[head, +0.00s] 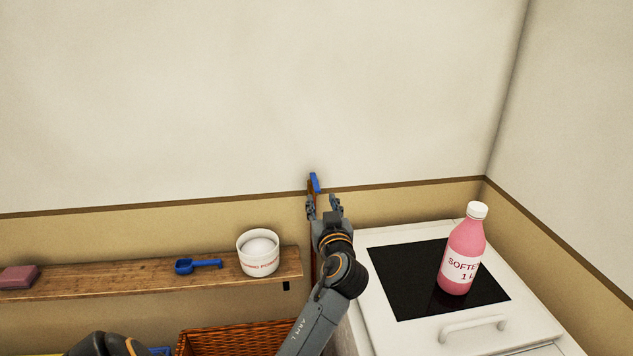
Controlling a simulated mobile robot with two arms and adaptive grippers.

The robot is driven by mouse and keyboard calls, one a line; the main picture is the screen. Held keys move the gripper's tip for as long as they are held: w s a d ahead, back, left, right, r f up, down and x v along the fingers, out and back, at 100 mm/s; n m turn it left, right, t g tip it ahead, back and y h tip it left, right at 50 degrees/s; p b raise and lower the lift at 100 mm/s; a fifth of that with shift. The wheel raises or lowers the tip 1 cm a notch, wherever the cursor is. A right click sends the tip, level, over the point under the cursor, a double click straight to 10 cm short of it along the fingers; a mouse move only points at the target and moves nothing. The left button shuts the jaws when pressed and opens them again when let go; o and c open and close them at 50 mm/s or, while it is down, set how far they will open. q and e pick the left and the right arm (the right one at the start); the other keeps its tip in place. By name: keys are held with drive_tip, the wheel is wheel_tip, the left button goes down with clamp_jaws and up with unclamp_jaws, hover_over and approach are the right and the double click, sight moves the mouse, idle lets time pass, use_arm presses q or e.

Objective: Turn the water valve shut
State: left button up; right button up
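The water valve shows as a small blue lever (315,183) that stands upright against the wall, near the brown trim line. A narrow brown pipe or post runs below it, mostly hidden behind my arm. My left gripper (323,204) is just below and slightly right of the lever, its two fingers spread apart with nothing seen between them. I cannot tell whether the left finger touches the valve. My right gripper is not in view.
A wooden shelf (120,278) at left holds a pink block (18,277), a blue scoop (198,266) and a white tub (258,252). A wicker basket (235,340) is below. A white appliance (400,335) at right bears a pink softener bottle (467,245).

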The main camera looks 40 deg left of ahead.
sight(317, 187)
use_arm(q)
drive_tip(key=p+x, duration=0.1)
drive_tip(key=x, duration=0.6)
drive_tip(key=shift+w+a+p, duration=0.2)
drive_tip(key=shift+a+p, duration=0.1)
drive_tip(key=shift+a, duration=0.05)
drive_tip(key=shift+w+a+f, duration=0.1)
drive_tip(key=shift+w+a, duration=0.2)
drive_tip(key=shift+a, duration=0.15)
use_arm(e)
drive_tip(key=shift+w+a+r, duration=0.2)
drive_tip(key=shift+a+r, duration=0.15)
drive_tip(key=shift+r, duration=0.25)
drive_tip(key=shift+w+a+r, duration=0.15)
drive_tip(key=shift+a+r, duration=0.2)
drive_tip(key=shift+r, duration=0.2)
use_arm(q)
drive_tip(key=shift+d, duration=0.1)
drive_tip(key=c, duration=0.7)
clamp_jaws()
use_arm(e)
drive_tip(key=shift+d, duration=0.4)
